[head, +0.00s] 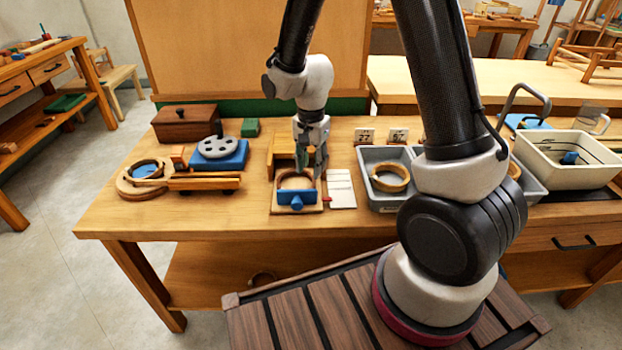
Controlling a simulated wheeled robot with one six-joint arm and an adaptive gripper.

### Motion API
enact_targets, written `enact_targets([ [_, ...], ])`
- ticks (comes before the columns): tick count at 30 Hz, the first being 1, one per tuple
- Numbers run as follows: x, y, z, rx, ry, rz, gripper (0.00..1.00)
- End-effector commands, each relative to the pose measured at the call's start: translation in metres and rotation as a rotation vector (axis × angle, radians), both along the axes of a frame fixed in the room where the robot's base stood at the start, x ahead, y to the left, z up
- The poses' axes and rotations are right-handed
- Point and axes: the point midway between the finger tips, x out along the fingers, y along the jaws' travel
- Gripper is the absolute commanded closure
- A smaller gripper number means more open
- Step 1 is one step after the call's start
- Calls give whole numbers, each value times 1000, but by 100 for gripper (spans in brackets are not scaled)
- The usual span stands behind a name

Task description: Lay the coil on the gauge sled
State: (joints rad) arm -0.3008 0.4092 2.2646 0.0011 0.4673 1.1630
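A wooden fixture with a blue block and knob (297,197), which looks like the gauge sled, sits near the table's front edge, mid-table. A dark-rimmed round coil (283,181) shows at its middle, partly behind my gripper. I cannot tell whether it rests in the fixture or is held. My gripper (317,172) points down just above the fixture's right side. Its fingertips are small and overlap the fixture, so its opening is unclear. Another tan coil (390,187) lies in a grey tray (372,204) to the right.
Left of the fixture are a wooden rail piece (203,182), a round wooden stand (130,187), a blue block with a grey disc (220,158) and a brown box (184,124). A white card (341,188) lies right of it. A cream bin (567,163) stands far right.

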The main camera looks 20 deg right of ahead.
Motion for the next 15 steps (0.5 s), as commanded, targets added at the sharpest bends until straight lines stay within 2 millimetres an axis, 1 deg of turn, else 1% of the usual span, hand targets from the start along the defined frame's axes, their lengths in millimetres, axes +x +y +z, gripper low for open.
enact_targets([
  [1, 1, 0, 12, 2, -5, 0, 65],
  [3, 1, 0, 25, 1, -4, 0, 65],
  [6, 1, 0, 40, 1, -3, 0, 65],
  [9, 0, 0, 48, 0, -1, 0, 65],
  [14, -1, -1, 55, 1, -3, 6, 65],
  [15, -2, -4, 60, 2, -9, 16, 65],
])
